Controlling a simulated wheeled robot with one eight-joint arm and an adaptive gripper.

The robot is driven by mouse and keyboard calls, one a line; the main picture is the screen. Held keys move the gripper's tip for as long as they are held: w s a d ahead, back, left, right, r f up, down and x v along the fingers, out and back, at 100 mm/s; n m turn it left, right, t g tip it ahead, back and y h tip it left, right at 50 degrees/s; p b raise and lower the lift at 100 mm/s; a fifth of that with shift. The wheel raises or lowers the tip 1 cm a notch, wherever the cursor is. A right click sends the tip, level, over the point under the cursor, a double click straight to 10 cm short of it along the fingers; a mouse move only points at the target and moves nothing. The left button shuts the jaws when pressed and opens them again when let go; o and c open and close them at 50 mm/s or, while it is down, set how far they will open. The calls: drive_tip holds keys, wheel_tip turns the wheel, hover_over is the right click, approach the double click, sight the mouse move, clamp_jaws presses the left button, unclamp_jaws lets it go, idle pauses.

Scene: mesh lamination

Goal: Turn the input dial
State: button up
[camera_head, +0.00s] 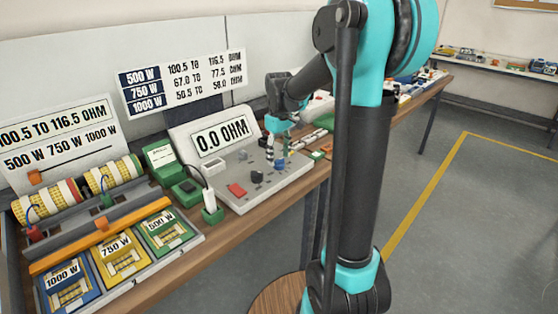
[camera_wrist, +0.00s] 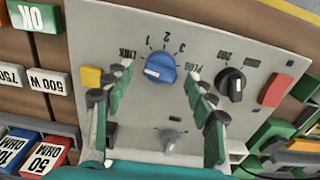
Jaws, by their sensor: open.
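The control panel (camera_wrist: 215,50) of the meter fills much of the wrist view. A blue dial (camera_wrist: 160,67) with a white pointer mark sits on it, ringed by the labels LINK, 1, 2, 3 and PLUG. A black dial (camera_wrist: 233,84) marked 200 and 2000 is to its right. My gripper (camera_wrist: 160,80) is open, with one finger on each side of the blue dial; whether they touch it cannot be told. In the head view my gripper (camera_head: 279,148) is over the panel, below the 0.0 OHM display (camera_head: 222,137), and partly hides the dials.
A grey knob (camera_wrist: 171,138), a yellow button (camera_wrist: 92,77) and a red button (camera_wrist: 273,90) share the panel. A green socket with a white plug (camera_head: 211,206) stands at its left. Coloured resistor trays (camera_head: 118,257) lie at the front left. Floor right of the bench is clear.

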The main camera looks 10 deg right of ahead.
drive_tip(key=shift+f, duration=1.1)
drive_tip(key=shift+c, duration=0.6)
drive_tip(key=c, duration=1)
